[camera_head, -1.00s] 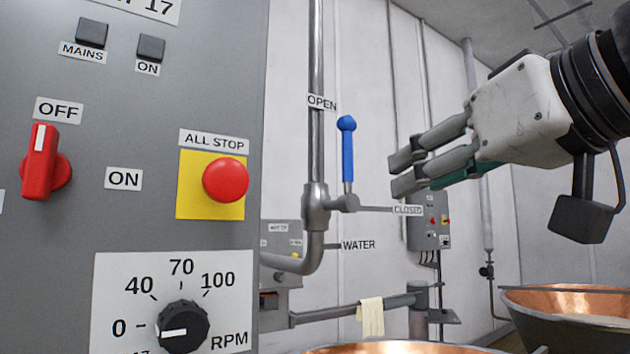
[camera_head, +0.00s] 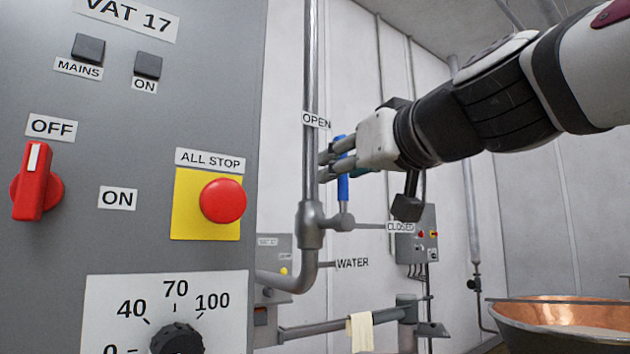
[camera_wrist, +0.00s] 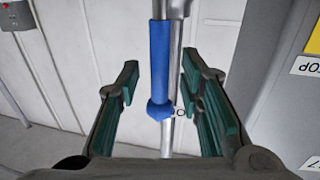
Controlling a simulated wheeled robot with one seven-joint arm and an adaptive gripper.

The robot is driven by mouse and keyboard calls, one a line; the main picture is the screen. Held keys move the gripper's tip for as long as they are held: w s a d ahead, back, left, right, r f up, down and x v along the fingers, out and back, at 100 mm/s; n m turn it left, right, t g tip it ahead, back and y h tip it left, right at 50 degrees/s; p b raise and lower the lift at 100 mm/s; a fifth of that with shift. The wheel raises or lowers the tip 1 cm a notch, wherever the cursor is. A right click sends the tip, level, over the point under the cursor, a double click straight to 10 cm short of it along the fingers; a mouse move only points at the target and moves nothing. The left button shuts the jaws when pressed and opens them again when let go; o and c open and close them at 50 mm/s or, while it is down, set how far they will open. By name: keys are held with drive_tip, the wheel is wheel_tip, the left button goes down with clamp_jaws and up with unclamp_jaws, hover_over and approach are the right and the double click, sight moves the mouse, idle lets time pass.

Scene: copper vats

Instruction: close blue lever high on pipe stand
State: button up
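The blue lever (camera_head: 343,188) stands upright on the valve (camera_head: 312,224) of the vertical pipe, pointing up toward the OPEN label (camera_head: 316,120). The CLOSED label (camera_head: 401,227) sits to the right, level with the valve. My gripper (camera_head: 335,155) is at the upper part of the lever and hides some of it in the head view. In the wrist view the blue lever (camera_wrist: 160,65) lies between the two green-padded fingers of my gripper (camera_wrist: 163,100). There is a gap on each side, so the fingers are open and appear not to touch it.
The grey VAT 17 panel (camera_head: 150,235) with a red ALL STOP button (camera_head: 222,200) and a red switch (camera_head: 35,182) stands close on the left. A cloth (camera_head: 360,332) hangs on a lower pipe. A copper vat (camera_head: 560,322) is at lower right.

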drive_tip(key=shift+w+a, duration=0.25)
drive_tip(key=shift+w, duration=0.3)
clamp_jaws()
drive_tip(key=shift+d, duration=0.1)
